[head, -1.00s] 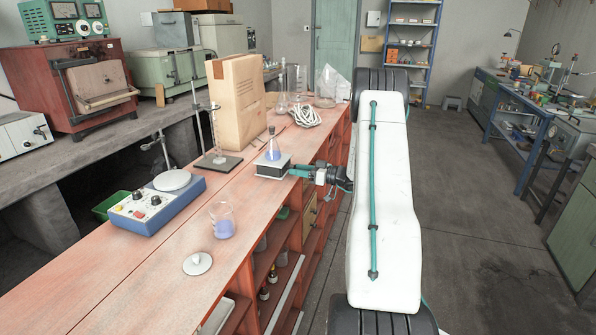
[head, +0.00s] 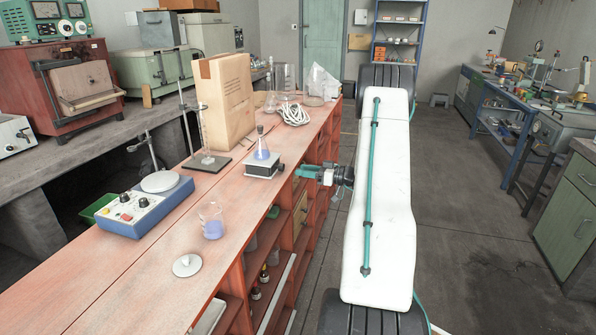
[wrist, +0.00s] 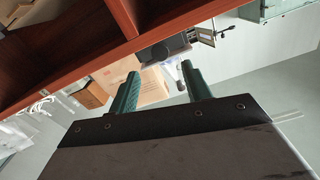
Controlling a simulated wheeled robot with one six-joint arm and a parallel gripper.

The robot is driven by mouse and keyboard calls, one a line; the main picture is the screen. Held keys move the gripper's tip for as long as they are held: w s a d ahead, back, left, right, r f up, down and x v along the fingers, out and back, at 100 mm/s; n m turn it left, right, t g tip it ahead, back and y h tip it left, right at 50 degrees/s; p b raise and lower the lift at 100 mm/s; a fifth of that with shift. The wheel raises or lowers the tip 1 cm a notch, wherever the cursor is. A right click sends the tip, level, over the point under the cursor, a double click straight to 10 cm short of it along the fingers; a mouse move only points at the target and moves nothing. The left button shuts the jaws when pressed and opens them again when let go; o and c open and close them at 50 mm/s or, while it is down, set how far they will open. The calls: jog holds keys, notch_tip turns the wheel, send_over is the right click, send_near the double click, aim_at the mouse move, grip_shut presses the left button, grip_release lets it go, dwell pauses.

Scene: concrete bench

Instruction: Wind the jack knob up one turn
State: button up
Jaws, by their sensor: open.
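The jack (head: 264,171) is a small grey-topped block with dark sides near the right edge of the red bench. A conical flask with blue liquid (head: 262,153) stands upright on it. My gripper (head: 299,172) is open and empty, just right of the jack at about its height, with a small gap between them. In the wrist view my two green fingers (wrist: 158,82) are spread apart. A dark block beyond them, apparently the jack (wrist: 166,48), shows beside the bench edge. The knob is too small to make out clearly.
A tall cardboard box (head: 226,100) and a coil of white rope (head: 293,114) stand behind the jack.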

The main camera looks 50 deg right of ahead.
aim_at(284, 167)
jog(key=x, duration=0.7)
jog(key=shift+w, duration=0.15)
jog(key=shift+c, duration=0.3)
jog(key=c, duration=0.9)
jog(key=shift+c, duration=0.2)
